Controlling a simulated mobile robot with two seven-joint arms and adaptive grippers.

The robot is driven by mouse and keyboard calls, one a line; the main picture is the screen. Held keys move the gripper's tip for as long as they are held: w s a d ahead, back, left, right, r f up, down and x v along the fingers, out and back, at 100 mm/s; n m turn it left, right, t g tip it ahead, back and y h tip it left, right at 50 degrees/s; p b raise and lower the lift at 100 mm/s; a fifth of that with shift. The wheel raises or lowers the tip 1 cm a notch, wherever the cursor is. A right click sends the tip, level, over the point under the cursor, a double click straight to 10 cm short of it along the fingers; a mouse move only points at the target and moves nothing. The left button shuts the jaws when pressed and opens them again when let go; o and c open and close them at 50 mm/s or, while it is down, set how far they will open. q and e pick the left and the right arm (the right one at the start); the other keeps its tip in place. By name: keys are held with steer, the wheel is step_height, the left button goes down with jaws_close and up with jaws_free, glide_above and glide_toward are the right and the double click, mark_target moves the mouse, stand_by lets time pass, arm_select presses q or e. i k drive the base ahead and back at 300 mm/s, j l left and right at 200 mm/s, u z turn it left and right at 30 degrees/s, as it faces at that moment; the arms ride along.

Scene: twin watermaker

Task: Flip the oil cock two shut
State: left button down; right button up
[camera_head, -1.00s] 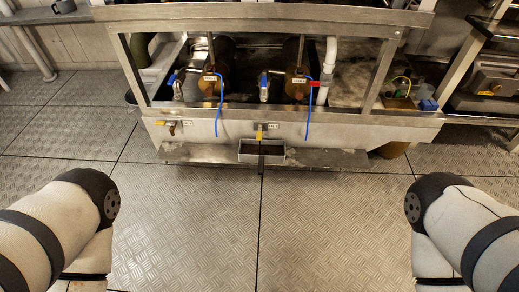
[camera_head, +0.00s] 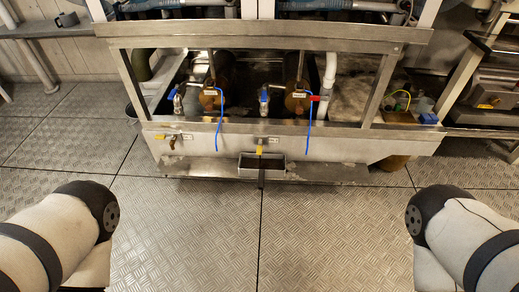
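A steel-framed unit stands ahead, with two brown canisters, left (camera_head: 210,97) and right (camera_head: 297,99), each with a small tag. Blue-handled valves, left (camera_head: 177,98) and right (camera_head: 264,98), stand beside them. On the front panel are two yellow-handled cocks, left (camera_head: 167,137) and middle (camera_head: 260,150), with small labels beside them. The labels are too small to read, so I cannot tell which is oil cock two. Handle positions are also hard to tell. My two arms show at the lower left and lower right, away from the unit; both grippers are out of view.
A small open metal tray (camera_head: 262,166) sits below the middle cock on a low ledge (camera_head: 205,168). Blue hoses (camera_head: 309,125) hang over the front panel. A steel top rail (camera_head: 265,35) crosses above. The checkered floor (camera_head: 200,220) in front is clear.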

mark_target(258, 150)
steer(key=i+z, duration=0.1)
steer(key=i, duration=1.2)
